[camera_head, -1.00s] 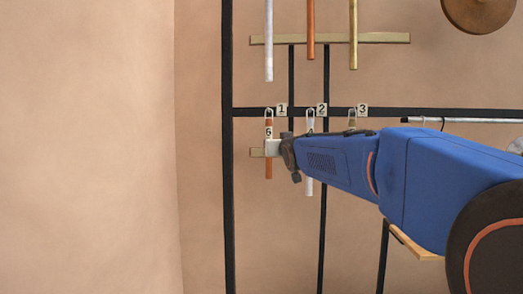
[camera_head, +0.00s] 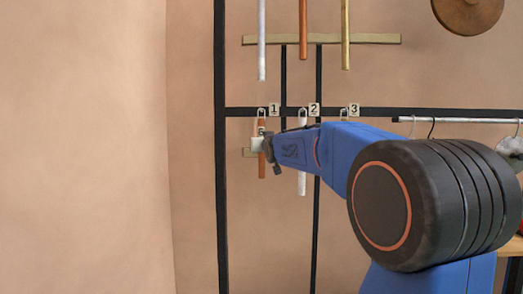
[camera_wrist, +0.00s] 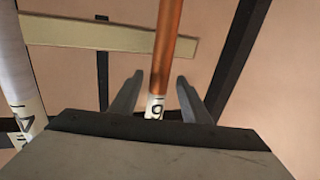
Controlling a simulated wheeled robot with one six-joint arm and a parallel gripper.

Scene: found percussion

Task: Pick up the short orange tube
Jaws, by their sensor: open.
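The short orange tube (camera_head: 262,170) hangs upright from a hook under the number 1 tag on a black rail. It carries a pale label with a dark mark, which also shows in the wrist view (camera_wrist: 154,107). My gripper (camera_head: 258,145) is at the tube's middle, just below the label, and hides part of it in the head view. In the wrist view my gripper (camera_wrist: 158,95) is open, with the orange tube (camera_wrist: 168,45) running between its two fingers. A gap shows on both sides of the tube.
A short white tube (camera_head: 302,170) hangs close by, under tag 2, and my arm crosses it. Longer silver, orange and brass tubes hang above. A pale crossbar (camera_wrist: 110,34) runs behind the orange tube. Black frame posts (camera_head: 220,200) stand left and right.

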